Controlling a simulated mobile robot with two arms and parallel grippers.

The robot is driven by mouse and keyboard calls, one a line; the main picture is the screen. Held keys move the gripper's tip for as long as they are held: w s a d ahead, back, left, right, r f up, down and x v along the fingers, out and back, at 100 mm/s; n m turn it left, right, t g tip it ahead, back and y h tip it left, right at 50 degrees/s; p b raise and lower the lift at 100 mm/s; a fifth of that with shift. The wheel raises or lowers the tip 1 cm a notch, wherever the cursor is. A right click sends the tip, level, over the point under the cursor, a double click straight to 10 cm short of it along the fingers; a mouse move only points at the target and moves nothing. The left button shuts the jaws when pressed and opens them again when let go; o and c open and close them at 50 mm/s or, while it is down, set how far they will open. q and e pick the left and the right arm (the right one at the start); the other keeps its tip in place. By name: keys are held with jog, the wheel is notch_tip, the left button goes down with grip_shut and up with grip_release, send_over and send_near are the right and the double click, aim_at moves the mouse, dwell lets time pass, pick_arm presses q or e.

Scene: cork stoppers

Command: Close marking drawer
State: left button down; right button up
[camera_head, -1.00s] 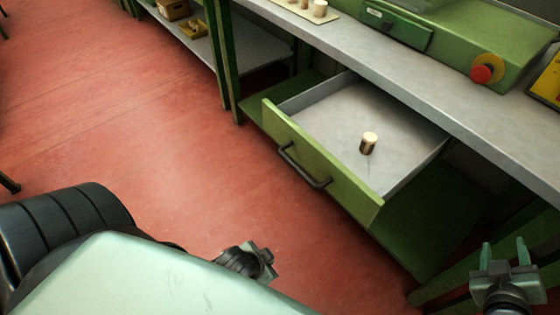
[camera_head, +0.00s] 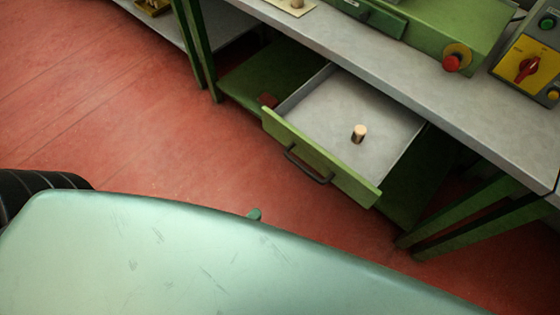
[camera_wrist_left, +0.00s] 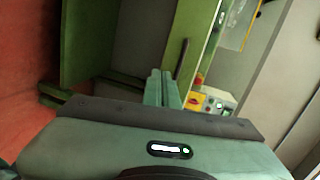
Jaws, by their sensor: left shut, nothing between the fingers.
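The marking drawer stands open under the workbench, with its green front (camera_head: 335,172) pulled out and its pale inside bare except for one cork stopper (camera_head: 359,134). A dark bar handle (camera_head: 305,168) is on the front. Of my left gripper (camera_head: 254,214), only a small green tip shows past my pale body, in front of and below the drawer; the rest is hidden. In the left wrist view, its two fingers (camera_wrist_left: 162,88) are together and empty. A green panel with a dark bar, apparently the drawer front (camera_wrist_left: 190,45), lies beyond the fingertips. My right gripper is out of view.
The grey workbench top (camera_head: 400,80) overhangs the drawer, with a green machine (camera_head: 465,25) and a yellow control box (camera_head: 525,60) on it. Green bench legs (camera_head: 480,205) stand at the right. The red floor (camera_head: 150,130) is open on the left.

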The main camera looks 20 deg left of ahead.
pick_arm(q)
jog(key=w+d+r+m+h+p, duration=0.1)
jog(key=w+d, duration=0.4)
jog(key=w, duration=0.7)
jog(key=shift+d+r+p, duration=0.15)
jog(key=shift+r+p, duration=0.2)
jog(key=shift+r, duration=0.05)
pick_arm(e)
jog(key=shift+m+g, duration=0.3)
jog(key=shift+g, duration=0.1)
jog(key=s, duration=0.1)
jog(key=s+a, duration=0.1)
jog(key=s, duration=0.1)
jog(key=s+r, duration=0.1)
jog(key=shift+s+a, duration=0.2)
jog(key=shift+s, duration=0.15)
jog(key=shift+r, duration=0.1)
